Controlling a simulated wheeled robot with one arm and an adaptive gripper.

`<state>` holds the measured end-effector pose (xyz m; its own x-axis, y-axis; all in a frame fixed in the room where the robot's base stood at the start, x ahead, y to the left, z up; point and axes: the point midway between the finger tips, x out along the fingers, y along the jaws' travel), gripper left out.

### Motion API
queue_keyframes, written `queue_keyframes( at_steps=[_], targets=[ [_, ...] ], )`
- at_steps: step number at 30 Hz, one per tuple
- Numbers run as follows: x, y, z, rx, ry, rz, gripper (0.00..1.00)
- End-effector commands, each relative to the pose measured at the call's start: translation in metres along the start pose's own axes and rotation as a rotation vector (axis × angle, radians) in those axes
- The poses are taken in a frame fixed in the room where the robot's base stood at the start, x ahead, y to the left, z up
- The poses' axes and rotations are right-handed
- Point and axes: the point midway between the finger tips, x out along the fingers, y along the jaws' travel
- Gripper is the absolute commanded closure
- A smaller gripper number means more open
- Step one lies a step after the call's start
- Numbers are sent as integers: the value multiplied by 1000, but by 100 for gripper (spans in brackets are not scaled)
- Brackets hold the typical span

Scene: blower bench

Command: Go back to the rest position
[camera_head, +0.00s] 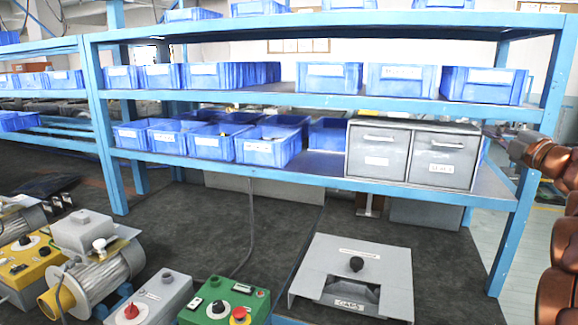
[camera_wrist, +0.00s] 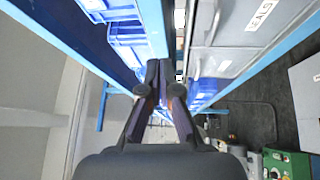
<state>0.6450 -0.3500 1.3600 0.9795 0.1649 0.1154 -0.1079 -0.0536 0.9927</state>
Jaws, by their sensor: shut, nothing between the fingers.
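My gripper (camera_wrist: 158,75) shows in the wrist view with its two dark fingers together at the tips and nothing between them. It is in front of the blue shelf rack, whose beams run past the fingers in that view. Blue bins lie beyond the fingertips, and the grey drawer unit (camera_wrist: 222,60) is to their right. In the head view my copper-coloured arm is at the right edge, beside the rack's right post. The gripper itself is not clearly seen there, so its distance from the rack is hard to tell.
The blue rack (camera_head: 330,102) holds several blue bins (camera_head: 267,146) and a grey two-drawer unit (camera_head: 413,155), drawers closed. On the dark bench stand a grey box with a black knob (camera_head: 353,275), a green control box (camera_head: 222,303) and a blower (camera_head: 95,275). The bench middle is clear.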

Motion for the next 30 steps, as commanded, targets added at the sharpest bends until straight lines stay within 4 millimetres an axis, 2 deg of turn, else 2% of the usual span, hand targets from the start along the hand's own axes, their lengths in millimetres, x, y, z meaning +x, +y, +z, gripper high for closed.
queue_keyframes(
  at_steps=[3,8,14,19,23,26,30],
  targets=[
    [8,21,2,64,-153,51,100],
    [-1,34,10,186,-358,102,100],
    [-29,21,8,381,-601,122,100],
    [-62,-17,-8,573,-791,84,100],
    [-93,-61,-33,725,-926,13,100],
    [-118,-102,-61,843,-1024,-69,100],
    [-158,-158,-111,987,-1148,-216,100]
  ],
)
